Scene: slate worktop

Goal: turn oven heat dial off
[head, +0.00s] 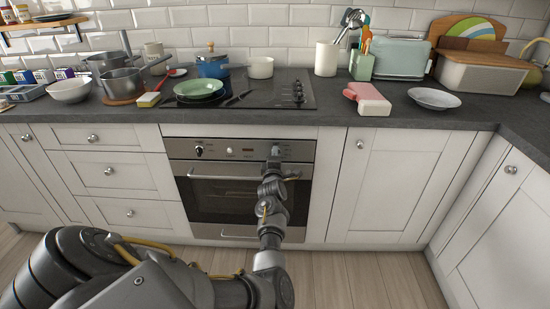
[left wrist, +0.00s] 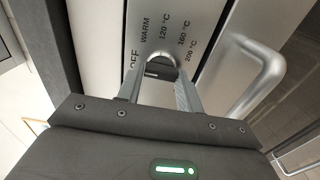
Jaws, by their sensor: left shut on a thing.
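The oven (head: 225,200) is built into the white cabinets below the hob, with a steel control panel along its top. In the left wrist view the heat dial (left wrist: 158,59) sits on that panel, with OFF, WARM, 120 °C, 160 °C and 200 °C printed around it. My left gripper (head: 275,153) reaches the right part of the panel. In the wrist view its two fingers (left wrist: 157,82) are on either side of the dial, shut on it. The fingers hide part of the dial, and I cannot tell which mark it points to. My right gripper is out of view.
The oven door handle (left wrist: 258,88) runs close beside the gripper. Another black knob (head: 199,151) and a pale round part (head: 230,151) are on the panel's left. The worktop (head: 425,115) above holds pots, bowls and a pink-and-white block (head: 368,99). The floor before the cabinets is clear.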

